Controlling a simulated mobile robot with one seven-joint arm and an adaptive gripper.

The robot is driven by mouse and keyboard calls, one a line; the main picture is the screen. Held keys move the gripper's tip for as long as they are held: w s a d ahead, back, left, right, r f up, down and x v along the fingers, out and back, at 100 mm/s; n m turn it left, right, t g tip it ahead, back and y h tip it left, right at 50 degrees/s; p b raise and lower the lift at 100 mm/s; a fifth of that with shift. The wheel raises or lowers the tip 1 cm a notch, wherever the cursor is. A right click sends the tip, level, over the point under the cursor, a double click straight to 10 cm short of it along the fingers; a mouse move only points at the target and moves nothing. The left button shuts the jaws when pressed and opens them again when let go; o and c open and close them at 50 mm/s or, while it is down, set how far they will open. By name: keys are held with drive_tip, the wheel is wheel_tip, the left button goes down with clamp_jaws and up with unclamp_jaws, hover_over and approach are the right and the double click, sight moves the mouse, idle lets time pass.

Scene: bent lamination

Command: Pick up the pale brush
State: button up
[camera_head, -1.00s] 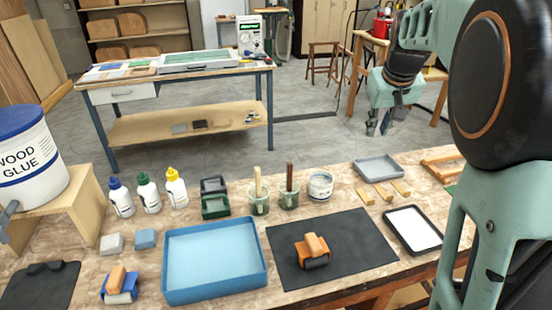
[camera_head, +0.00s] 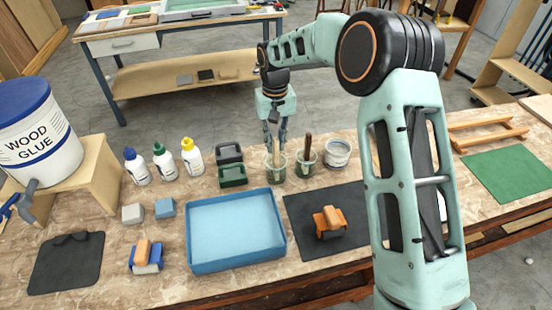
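The pale brush (camera_head: 276,157) stands handle up in a glass jar (camera_head: 276,174) at the back middle of the workbench. A dark brown brush (camera_head: 307,146) stands in a second jar (camera_head: 305,166) just to the right. My gripper (camera_head: 276,143) points down right above the pale brush's jar, at the top of its handle. Its two fingers look apart, one on each side of the handle. I cannot tell whether they touch it. The fingers partly hide the handle's upper end.
A white tub (camera_head: 337,154) stands right of the jars. Green and dark clamp-like holders (camera_head: 232,175) and glue bottles (camera_head: 192,157) stand to the left. A blue tray (camera_head: 237,230) and a dark mat (camera_head: 300,215) with an orange roller (camera_head: 329,222) lie in front.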

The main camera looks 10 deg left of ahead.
sight(276, 160)
drive_tip(key=shift+s+d+f+p, duration=0.1)
drive_tip(key=shift+f+p, duration=0.7)
drive_tip(key=shift+f, duration=2.75)
drive_tip(key=shift+c, duration=0.5)
clamp_jaws()
